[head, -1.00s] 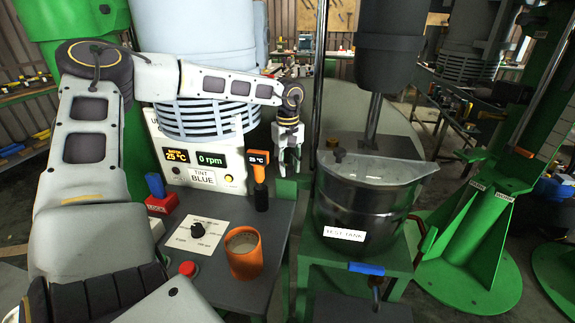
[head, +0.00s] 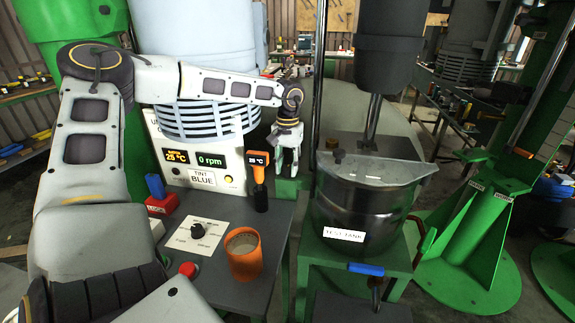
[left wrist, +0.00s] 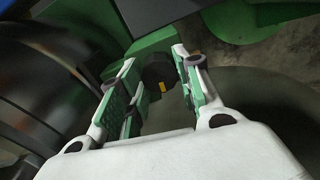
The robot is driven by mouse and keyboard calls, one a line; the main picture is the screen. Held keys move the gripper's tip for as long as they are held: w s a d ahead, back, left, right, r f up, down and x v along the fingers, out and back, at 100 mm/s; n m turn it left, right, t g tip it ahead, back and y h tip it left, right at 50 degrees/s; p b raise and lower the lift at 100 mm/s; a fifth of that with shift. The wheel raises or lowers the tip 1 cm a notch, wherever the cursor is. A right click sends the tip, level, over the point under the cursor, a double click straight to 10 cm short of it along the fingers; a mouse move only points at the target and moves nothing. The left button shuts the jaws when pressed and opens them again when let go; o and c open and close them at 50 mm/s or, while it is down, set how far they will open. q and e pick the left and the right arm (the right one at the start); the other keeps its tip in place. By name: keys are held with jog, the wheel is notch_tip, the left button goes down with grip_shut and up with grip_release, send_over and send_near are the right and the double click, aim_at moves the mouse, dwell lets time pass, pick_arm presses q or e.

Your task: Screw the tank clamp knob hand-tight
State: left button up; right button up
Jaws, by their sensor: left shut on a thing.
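In the left wrist view a dark round knob (left wrist: 158,72) with a yellow mark sits between the two fingers of my left gripper (left wrist: 160,88). I take it for the tank clamp knob; the fingers are closed around it. In the head view my left gripper (head: 287,163) points down just left of the test tank (head: 350,212), beside the grey column; the knob is hidden there. My right gripper is in neither view.
An orange-and-black handheld meter (head: 259,180) stands left of the gripper. An orange cup (head: 243,255) and a dial panel (head: 197,236) are on the grey bench. A dark cylindrical mixer head (head: 392,45) and its shaft stand above the tank. A blue-handled valve (head: 366,269) is below.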

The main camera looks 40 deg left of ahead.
pick_arm(q)
jog(key=shift+r+m, duration=0.1)
jog(key=shift+m, duration=2.4)
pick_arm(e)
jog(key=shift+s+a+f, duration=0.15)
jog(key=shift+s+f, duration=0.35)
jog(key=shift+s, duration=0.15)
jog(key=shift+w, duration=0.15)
pick_arm(q)
jog(key=o, duration=1)
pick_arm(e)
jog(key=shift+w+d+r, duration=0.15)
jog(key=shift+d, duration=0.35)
